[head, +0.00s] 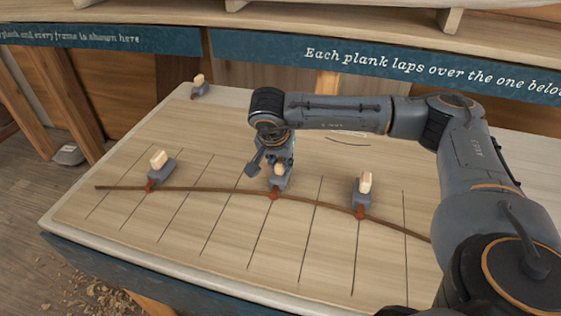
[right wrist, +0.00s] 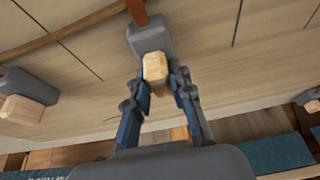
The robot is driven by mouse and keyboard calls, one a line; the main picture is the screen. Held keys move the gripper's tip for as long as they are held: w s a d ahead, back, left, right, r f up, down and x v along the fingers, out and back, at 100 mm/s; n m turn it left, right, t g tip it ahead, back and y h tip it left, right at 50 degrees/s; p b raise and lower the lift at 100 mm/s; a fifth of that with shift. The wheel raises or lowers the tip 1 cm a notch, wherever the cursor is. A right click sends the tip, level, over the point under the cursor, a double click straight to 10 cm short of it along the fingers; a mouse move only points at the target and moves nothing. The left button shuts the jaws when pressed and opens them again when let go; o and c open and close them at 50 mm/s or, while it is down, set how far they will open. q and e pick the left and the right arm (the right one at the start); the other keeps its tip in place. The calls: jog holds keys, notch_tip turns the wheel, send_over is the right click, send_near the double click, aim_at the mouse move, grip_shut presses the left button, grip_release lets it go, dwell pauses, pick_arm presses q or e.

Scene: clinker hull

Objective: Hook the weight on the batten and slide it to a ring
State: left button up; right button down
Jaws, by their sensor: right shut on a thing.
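A thin brown batten (head: 215,188) lies in a gentle curve across the lined board (head: 110,160). My right gripper (head: 284,161) is over the middle of the batten, shut on the wooden knob of a grey weight (head: 277,182). In the right wrist view this held weight (right wrist: 148,36) is between the fingers (right wrist: 158,82), and its reddish hook points to the batten. A left weight (head: 160,170) and a right weight (head: 363,198) have their reddish hooks at the batten. No ring can be made out clearly. My left gripper is out of view.
Another weight (head: 198,91) stands at the board's far left corner, away from the batten. A blue lettered strip (head: 390,68) runs behind the board. My right arm covers the board's right side. The near left part of the board is clear.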

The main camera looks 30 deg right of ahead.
jog(key=shift+r, duration=0.1)
jog(key=c, duration=1.2)
grip_release()
jog(key=shift+o, duration=0.6)
jog(key=v, duration=1.2)
notch_tip(320, 180, up, 7)
jog(key=p, duration=0.4)
send_over(276, 187)
